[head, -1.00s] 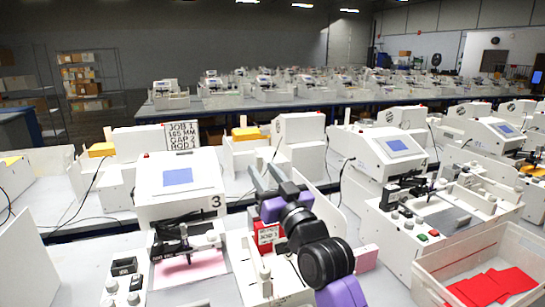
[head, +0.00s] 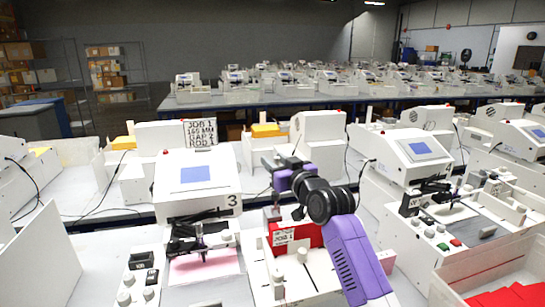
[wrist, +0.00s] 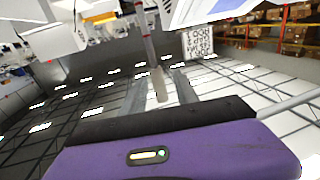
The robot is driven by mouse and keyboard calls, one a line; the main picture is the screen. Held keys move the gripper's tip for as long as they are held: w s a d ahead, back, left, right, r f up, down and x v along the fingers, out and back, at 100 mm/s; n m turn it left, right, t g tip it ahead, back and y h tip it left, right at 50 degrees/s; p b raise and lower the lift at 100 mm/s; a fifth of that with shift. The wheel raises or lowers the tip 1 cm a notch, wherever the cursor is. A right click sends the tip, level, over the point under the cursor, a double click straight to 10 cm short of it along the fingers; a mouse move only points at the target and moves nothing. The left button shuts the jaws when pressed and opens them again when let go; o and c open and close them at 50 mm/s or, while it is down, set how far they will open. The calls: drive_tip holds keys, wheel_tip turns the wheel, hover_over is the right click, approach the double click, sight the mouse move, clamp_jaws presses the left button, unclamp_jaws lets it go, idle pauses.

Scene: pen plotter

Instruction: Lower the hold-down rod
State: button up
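The plotter numbered 3 (head: 197,181) is white, with a blue screen. On its front, a dark bar and pen-holder assembly (head: 200,241) stands over a pink sheet (head: 205,267). I cannot tell for sure which part is the hold-down rod. My gripper (head: 272,163) is raised to the right of this plotter and apart from its dark bar. In the wrist view my gripper (wrist: 140,88) shows two spread fingers. A grey bar (wrist: 150,55) shows between them in that view; I cannot tell whether it is near or far.
A sign (head: 200,132) reading JOB 1, 165 MM, GAP 2, ROD 1 stands behind the plotter. A red holder with a JOB 1 label (head: 284,237) sits below my arm. Another plotter (head: 415,156) and a bin with red sheets (head: 500,300) are at the right.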

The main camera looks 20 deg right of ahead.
drive_tip(key=shift+w+a, duration=0.25)
drive_tip(key=shift+w, duration=0.75)
drive_tip(key=shift+c, duration=0.3)
clamp_jaws()
idle(0.5)
